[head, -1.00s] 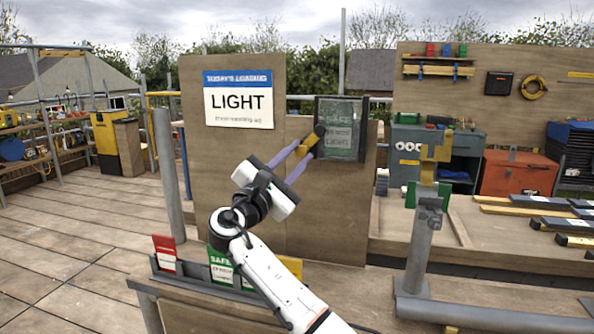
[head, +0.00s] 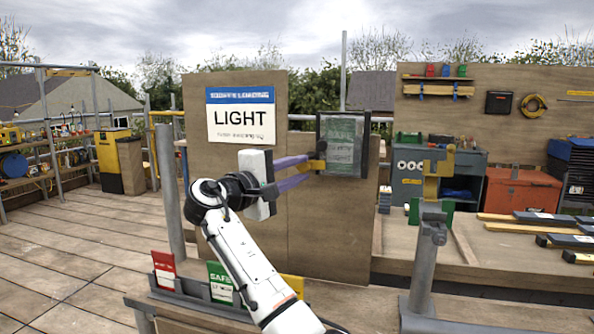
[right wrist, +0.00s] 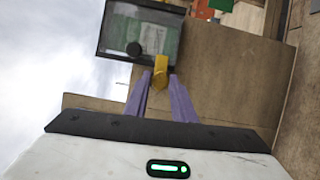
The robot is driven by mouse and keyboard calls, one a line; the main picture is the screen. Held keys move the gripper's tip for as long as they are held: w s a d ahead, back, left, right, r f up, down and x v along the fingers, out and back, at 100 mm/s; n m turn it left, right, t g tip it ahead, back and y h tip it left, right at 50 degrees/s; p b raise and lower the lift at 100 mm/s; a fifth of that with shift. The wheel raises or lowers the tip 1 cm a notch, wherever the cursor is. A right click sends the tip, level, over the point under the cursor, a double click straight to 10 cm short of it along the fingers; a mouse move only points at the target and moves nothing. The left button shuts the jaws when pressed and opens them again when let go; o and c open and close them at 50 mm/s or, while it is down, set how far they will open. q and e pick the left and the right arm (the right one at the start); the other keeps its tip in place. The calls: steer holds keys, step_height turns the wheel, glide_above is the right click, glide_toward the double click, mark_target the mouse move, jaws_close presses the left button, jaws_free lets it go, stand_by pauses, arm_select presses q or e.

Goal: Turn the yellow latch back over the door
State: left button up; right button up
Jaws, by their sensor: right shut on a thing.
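My right gripper (head: 312,168) is shut on the yellow latch (head: 317,164) at the left edge of the display case's door (head: 342,138). The latch also shows in the right wrist view (right wrist: 161,74), its end between the purple fingertips. There it reaches over the near edge of the dark-framed door (right wrist: 118,50). A dark round knob (right wrist: 133,48) sits beside it. A green card shows behind the door's clear pane. The fingers partly hide the latch in the head view. My left gripper is not in view.
The case hangs on a wooden board with a LIGHT sign (head: 240,116) to its left. A rack (head: 205,300) of red, green and yellow cards stands below. A grey post with a yellow top (head: 437,185) stands to the right.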

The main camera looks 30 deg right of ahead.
steer(key=shift+f+m, duration=0.1)
steer(key=shift+m, duration=0.3)
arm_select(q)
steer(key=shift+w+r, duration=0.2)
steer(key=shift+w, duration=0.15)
arm_select(e)
steer(key=o, duration=1)
steer(key=shift+a, duration=0.2)
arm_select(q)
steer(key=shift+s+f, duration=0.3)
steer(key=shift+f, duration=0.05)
arm_select(e)
steer(key=v, duration=1)
steer(key=shift+r, duration=0.2)
